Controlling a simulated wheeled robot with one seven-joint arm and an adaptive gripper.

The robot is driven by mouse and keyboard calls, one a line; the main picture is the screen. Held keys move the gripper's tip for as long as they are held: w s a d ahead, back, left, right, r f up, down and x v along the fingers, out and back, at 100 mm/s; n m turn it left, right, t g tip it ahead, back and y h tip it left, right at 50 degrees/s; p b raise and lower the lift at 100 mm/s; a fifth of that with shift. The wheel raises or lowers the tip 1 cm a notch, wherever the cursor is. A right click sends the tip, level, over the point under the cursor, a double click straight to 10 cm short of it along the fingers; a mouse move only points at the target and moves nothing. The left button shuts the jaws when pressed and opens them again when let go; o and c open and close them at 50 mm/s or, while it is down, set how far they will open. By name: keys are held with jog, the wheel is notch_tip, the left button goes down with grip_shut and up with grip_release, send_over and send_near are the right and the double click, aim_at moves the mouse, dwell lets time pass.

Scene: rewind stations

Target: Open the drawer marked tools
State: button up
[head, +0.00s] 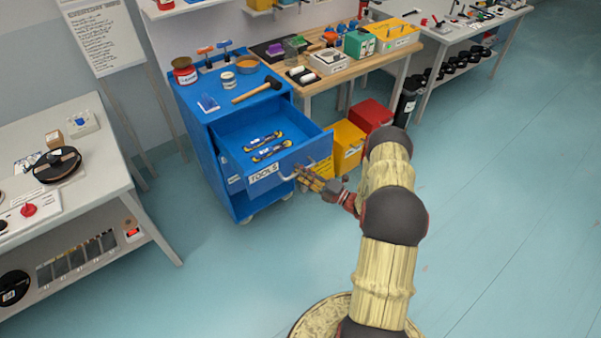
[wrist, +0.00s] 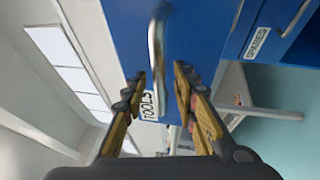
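The drawer marked TOOLS (head: 229,139) is the upper drawer of a blue cabinet (head: 215,180) and stands pulled well out in the head view. Two dark tools with yellow ends (head: 268,153) lie inside. Its label (head: 264,173) is on the front, beside the metal handle (head: 286,178). In the wrist view the handle (wrist: 157,45) runs between the fingers of my gripper (wrist: 160,76). The fingers are apart, with a gap visible on the handle's right side; contact on the left is unclear. In the head view my gripper (head: 305,174) is at the drawer front.
A second drawer labelled SPARES (wrist: 258,42) is in the wrist view. Yellow (head: 347,145) and red (head: 371,115) bins stand right of the cabinet. A mallet (head: 257,90) and jars lie on top. A grey workbench (head: 85,180) is at left. The floor in front is clear.

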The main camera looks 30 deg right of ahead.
jog(key=v, duration=1.2)
dwell(0.4)
